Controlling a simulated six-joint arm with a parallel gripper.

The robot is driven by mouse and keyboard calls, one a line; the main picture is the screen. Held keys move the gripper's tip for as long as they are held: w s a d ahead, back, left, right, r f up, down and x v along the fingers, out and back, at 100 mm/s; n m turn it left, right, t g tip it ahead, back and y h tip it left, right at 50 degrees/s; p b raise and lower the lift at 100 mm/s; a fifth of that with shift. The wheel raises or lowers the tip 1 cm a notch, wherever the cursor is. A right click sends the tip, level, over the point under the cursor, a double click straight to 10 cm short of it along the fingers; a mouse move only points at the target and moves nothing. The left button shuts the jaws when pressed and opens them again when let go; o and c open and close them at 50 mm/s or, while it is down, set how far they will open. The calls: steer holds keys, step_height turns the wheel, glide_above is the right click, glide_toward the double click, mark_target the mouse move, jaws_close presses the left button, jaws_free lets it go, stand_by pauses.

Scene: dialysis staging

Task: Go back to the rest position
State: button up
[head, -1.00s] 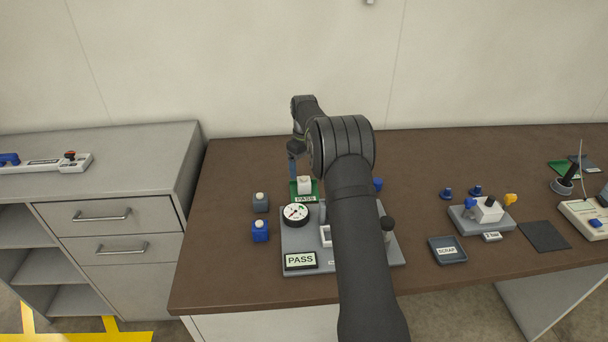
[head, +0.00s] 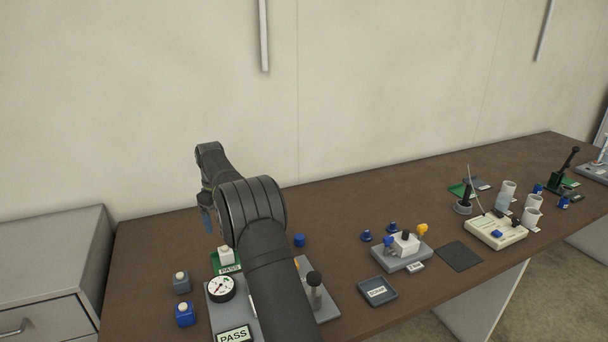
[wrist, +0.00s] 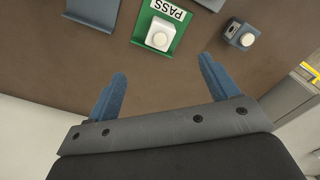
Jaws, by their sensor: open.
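My gripper (wrist: 160,95) is open and empty in the wrist view, its two blue fingers wide apart above the brown table. In the head view my gripper (head: 207,217) points down, just left of and above a green PASS tray. The green PASS tray (wrist: 141,32) holds a white-capped piece (wrist: 160,36), which lies ahead of the fingers and apart from them. The same tray shows in the head view (head: 236,268). My arm hides part of the grey gauge fixture (head: 215,310).
A grey bottle (head: 181,283) and a blue bottle (head: 185,315) stand left of the fixture. A SCRAP tray (head: 377,291), a grey block fixture (head: 403,258) and a beige meter (head: 496,232) stand to the right. A grey cabinet (head: 50,250) adjoins the table's left end.

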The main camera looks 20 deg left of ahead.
step_height(320, 180, down, 11)
steer(key=shift+f, duration=0.15)
step_height(320, 180, up, 2)
steer(key=shift+r, duration=0.95)
